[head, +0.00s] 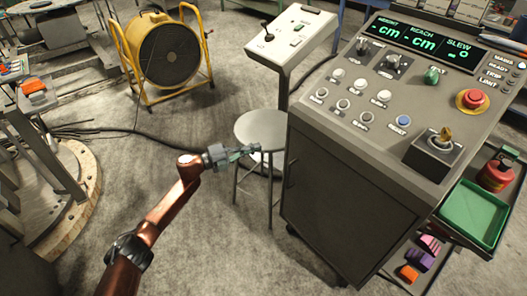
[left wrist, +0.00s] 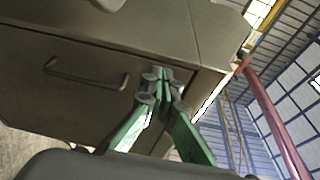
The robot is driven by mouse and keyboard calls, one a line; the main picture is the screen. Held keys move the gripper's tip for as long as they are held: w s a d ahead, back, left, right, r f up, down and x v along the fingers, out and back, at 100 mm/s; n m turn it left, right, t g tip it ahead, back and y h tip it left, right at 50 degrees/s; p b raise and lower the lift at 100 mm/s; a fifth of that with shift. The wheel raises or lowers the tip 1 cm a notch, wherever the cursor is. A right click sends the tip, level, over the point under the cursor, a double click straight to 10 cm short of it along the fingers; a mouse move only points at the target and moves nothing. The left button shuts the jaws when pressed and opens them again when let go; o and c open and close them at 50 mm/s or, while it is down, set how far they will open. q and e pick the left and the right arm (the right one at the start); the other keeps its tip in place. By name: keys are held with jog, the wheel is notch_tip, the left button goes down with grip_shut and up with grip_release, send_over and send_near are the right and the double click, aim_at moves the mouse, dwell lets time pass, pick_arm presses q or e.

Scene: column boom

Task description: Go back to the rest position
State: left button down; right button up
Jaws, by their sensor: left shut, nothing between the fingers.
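My left gripper (head: 256,148) reaches in from the lower left on a copper-coloured arm in the head view. It hangs in front of the round grey stool and left of the console cabinet. In the left wrist view its green fingers (left wrist: 165,78) are closed together at the tips, with nothing held. Behind them is the cabinet (left wrist: 90,80) with a bar handle; I cannot tell how far off it is. My right gripper is not in view.
The control console (head: 390,110) fills the right side. A stool (head: 262,125) stands against its left side. A small panel on a post (head: 298,35) and a yellow-framed fan (head: 165,58) stand behind. A green tray (head: 472,214) is at right. Bare floor lies at left centre.

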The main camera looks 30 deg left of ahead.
pick_arm(q)
jog(key=a, duration=0.4)
jog(key=shift+w+a, duration=0.25)
jog(key=shift+a, duration=0.1)
